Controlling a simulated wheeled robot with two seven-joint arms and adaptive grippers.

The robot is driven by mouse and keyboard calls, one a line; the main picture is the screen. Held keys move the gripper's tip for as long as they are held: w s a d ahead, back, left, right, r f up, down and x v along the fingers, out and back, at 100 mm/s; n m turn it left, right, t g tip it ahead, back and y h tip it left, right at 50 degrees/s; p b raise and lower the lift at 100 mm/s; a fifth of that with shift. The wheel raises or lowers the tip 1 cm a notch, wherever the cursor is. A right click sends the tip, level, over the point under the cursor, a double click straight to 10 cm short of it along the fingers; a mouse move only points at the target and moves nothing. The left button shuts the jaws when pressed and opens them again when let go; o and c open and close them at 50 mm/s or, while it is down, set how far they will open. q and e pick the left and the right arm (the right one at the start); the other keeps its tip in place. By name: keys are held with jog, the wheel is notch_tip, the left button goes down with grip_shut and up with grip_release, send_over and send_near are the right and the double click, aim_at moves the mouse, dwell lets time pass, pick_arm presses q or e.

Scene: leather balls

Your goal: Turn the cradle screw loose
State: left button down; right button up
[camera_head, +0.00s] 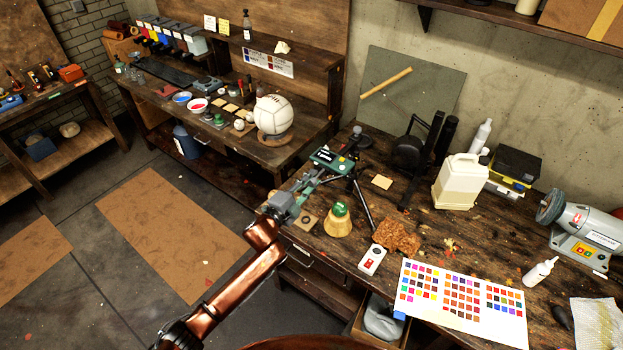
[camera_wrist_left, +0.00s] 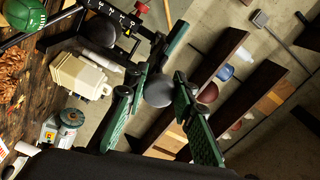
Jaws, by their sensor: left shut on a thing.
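My left gripper (camera_head: 338,165) reaches in from the lower left over the near left part of the workbench, beside a dark stand. In the left wrist view, its two green-padded fingers (camera_wrist_left: 160,98) are closed around a dark round knob (camera_wrist_left: 158,90), which appears to be the cradle screw. The dark frame of the cradle (camera_wrist_left: 122,22), with white markings and red marks, shows beyond the fingers. In the head view the screw is too small and too covered to make out. My right gripper is in neither view.
A cream jug (camera_head: 460,181) stands at the back. A colour chart (camera_head: 462,302) covers the front. A pale ball (camera_head: 273,115) sits on the left bench.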

pick_arm(q)
jog(key=n+p, duration=0.2)
jog(key=n, duration=0.4)
jog(key=shift+n, duration=0.3)
jog(key=n+p, duration=0.1)
jog(key=n, duration=0.3)
jog(key=shift+d+f+n+p, duration=0.1)
jog(key=shift+f+n+p, duration=0.1)
jog(key=shift+n+p, duration=0.2)
jog(key=shift+s, duration=0.1)
jog(key=c, duration=1.6)
grip_release()
jog(key=v, duration=1.2)
